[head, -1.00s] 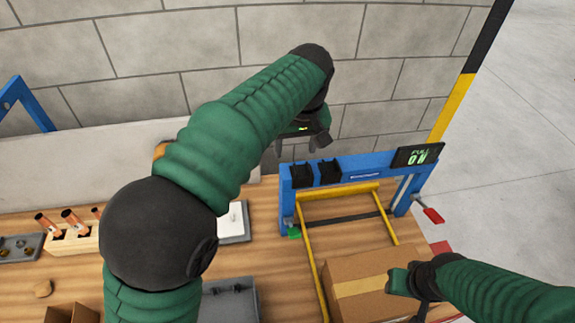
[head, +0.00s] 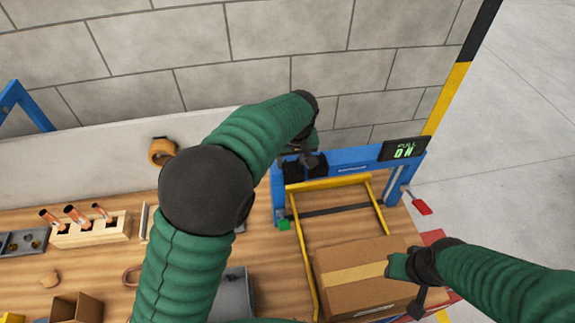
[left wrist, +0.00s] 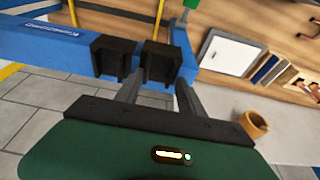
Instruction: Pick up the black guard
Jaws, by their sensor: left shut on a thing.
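Two black guards sit side by side on the blue frame in the left wrist view, one on the left (left wrist: 110,57) and one on the right (left wrist: 158,58). My left gripper (left wrist: 148,84) has its fingers on either side of the right one and is shut on it, still at the frame's bar. In the head view my left gripper (head: 304,160) is at the top bar of the blue frame (head: 350,167), and my arm partly hides the guards. My right gripper (head: 425,290) is beside the cardboard box; its fingers are unclear.
The cardboard box (head: 345,262) lies between yellow rails (head: 303,250) below the frame. A display (head: 403,149) tops the frame's right end, with a red handle (head: 423,208) below. A tape roll (head: 162,152) and a wooden block with copper tubes (head: 90,232) are to the left.

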